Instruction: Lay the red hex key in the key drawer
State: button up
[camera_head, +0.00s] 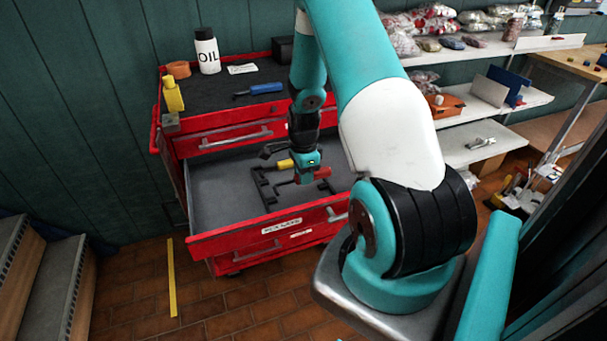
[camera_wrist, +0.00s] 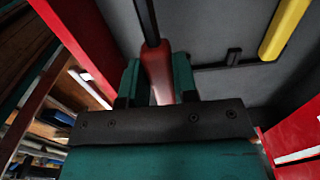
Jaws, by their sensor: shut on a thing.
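The red hex key (camera_head: 323,174) is between the jaws of my gripper (camera_head: 307,175), which is shut on its red handle, inside the outline of the open key drawer (camera_head: 220,200). In the wrist view the red handle (camera_wrist: 157,68) sits between the two teal fingers, with its dark shaft running up the picture. Whether the key touches the drawer floor I cannot tell. A yellow-handled hex key (camera_head: 285,164) lies in the drawer beside my gripper; it also shows in the wrist view (camera_wrist: 285,28). A dark rack (camera_head: 268,190) is on the grey drawer floor.
The drawer belongs to a red tool cabinet (camera_head: 200,143). The drawer's left part is clear. Shelves stand at the right.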

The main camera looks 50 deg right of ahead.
aim_at(303, 201)
jog(key=shift+r, duration=0.1)
jog(key=shift+f+b, duration=2.65)
jog(key=shift+f, duration=1.25)
jog(key=o, duration=1.1)
jog(key=shift+a, duration=0.1)
jog(key=shift+c, duration=0.2)
notch_tip(303, 201, up, 18)
jog(key=shift+f, duration=0.25)
jog(key=shift+w, duration=0.1)
